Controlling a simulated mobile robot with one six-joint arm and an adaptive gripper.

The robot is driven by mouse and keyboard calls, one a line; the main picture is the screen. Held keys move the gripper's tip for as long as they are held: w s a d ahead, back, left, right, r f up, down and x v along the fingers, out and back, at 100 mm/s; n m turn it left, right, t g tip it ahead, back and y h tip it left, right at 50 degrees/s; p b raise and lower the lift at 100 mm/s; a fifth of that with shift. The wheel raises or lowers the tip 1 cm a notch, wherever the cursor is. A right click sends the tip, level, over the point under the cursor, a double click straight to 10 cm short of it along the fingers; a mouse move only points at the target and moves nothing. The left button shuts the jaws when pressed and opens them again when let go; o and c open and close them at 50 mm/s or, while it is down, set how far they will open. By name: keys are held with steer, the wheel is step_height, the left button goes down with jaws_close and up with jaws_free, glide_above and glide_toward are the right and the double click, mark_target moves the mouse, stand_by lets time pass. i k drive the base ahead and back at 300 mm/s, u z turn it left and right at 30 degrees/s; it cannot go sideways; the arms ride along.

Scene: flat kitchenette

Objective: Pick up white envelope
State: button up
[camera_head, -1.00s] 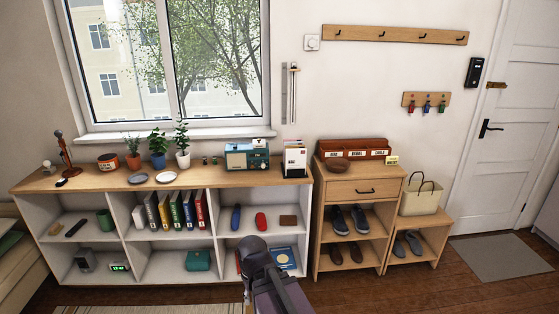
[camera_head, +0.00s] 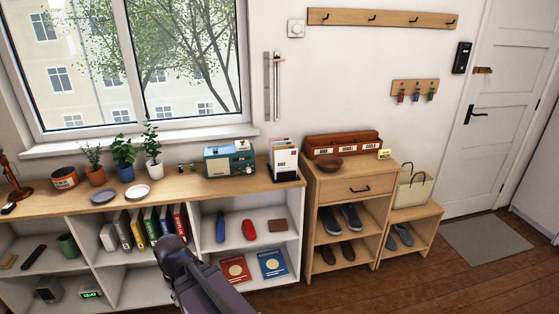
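A black upright holder (camera_head: 287,177) stands at the right end of the long shelf's wooden top. Several flat paper items (camera_head: 285,158), mostly white, stand upright in it, with a little colour at their upper edges. I cannot tell which of them, if any, is the white envelope. Part of my arm rises from the bottom edge, in front of the long shelf. My gripper's fingers are not in view.
A blue radio (camera_head: 230,164) stands left of the holder. A wooden cabinet (camera_head: 343,187) with a brown bowl (camera_head: 329,164) and a labelled wooden box (camera_head: 342,144) stands to the right. A beige bag (camera_head: 413,190) sits beyond.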

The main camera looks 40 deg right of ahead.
mark_target(285, 160)
steer(key=z, duration=0.45)
steer(key=i, duration=1.05)
steer(key=z, duration=0.55)
